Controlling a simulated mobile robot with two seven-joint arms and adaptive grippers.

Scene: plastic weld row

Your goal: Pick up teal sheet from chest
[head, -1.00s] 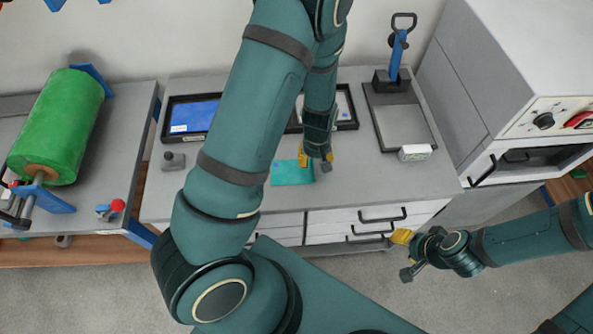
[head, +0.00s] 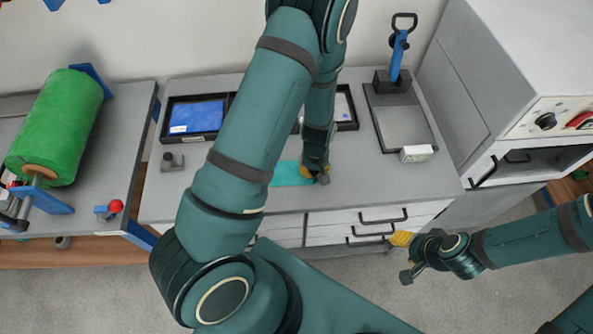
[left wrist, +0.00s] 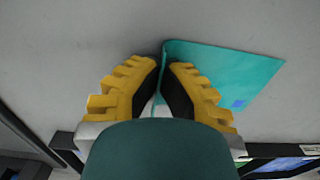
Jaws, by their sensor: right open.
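The teal sheet (head: 289,174) lies flat on the grey top of the drawer chest (head: 235,205), near its front edge. My left gripper (head: 318,179) is down at the sheet's right side in the head view. In the left wrist view its yellow fingers (left wrist: 163,66) are close together with one edge of the teal sheet (left wrist: 225,75) between their tips; that edge looks bent up between the pads. The left gripper looks shut on it. My right gripper (head: 404,257) is open and empty, in front of the chest at the right.
A blue-handled press (head: 398,70) and a white box (head: 417,153) stand right. A green roll (head: 57,125) is left, an oven (head: 530,156) far right.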

